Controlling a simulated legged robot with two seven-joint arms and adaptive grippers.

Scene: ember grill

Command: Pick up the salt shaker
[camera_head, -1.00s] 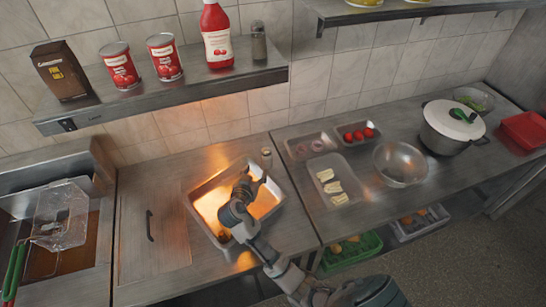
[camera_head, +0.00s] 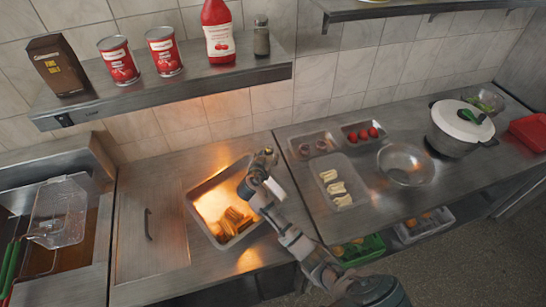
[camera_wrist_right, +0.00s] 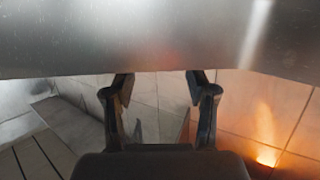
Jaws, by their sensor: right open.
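The salt shaker (camera_head: 261,37), a small grey shaker with a dark top, stands upright at the right end of the wall shelf (camera_head: 180,86), beside a red sauce bottle (camera_head: 218,32). My right gripper (camera_head: 265,155) is over the far right side of the metal tray on the counter, below the shelf and apart from the shaker. In the right wrist view its two fingers (camera_wrist_right: 161,84) are spread with nothing between them, and the shaker does not show there. My left gripper is not in view.
Two red cans (camera_head: 164,52) and a brown box (camera_head: 58,66) share the shelf. A metal surface (camera_wrist_right: 150,35) fills the top of the right wrist view. The tray (camera_head: 197,193) holds brown pieces. A pot (camera_head: 458,128) and bowl (camera_head: 405,164) stand right.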

